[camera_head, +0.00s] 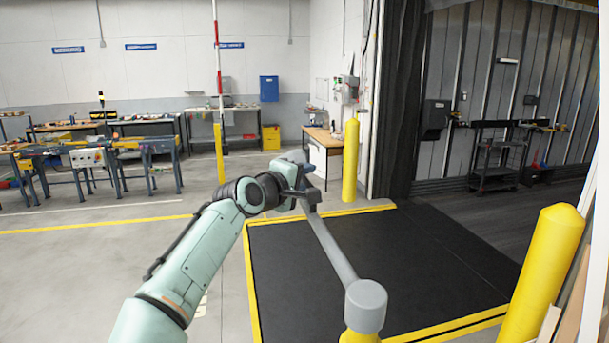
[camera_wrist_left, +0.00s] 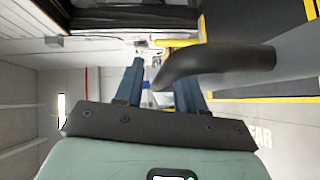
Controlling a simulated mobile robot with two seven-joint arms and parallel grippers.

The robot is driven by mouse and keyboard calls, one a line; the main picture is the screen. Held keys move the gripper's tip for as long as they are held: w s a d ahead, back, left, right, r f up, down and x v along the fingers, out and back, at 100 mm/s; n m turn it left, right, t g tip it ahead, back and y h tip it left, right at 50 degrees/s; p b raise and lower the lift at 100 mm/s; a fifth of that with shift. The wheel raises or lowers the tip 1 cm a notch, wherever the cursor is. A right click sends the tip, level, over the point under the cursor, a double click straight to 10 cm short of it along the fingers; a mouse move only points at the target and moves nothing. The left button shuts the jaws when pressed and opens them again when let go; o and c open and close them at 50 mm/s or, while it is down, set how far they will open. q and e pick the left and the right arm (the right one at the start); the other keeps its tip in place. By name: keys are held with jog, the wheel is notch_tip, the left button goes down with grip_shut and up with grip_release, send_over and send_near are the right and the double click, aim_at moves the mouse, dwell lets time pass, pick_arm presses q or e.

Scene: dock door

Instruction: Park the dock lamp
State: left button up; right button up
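The dock lamp's grey arm (camera_head: 332,250) runs from a round grey joint (camera_head: 366,305) on a yellow post up to a dark head (camera_head: 312,198) over the black dock plate. My left gripper (camera_head: 308,169) is at that far end, beside the head; in the head view its fingers are partly hidden. In the left wrist view, the two blue fingers (camera_wrist_left: 160,88) stand apart. A dark curved bar (camera_wrist_left: 215,62) comes in from the right, crosses in front of the right finger and ends near the gap. I cannot tell whether it touches a finger. My right gripper is not in view.
Yellow bollards stand behind the lamp (camera_head: 350,160) and at the right (camera_head: 542,270). The black dock plate (camera_head: 370,265) has yellow edges. A dark cart (camera_head: 497,160) stands inside the trailer. Workbenches (camera_head: 95,150) are at the far left. The floor left of the plate is clear.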

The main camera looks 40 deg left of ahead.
pick_arm(q)
jog(key=shift+w+f, duration=0.1)
jog(key=shift+w, duration=0.15)
jog(key=shift+s, duration=0.1)
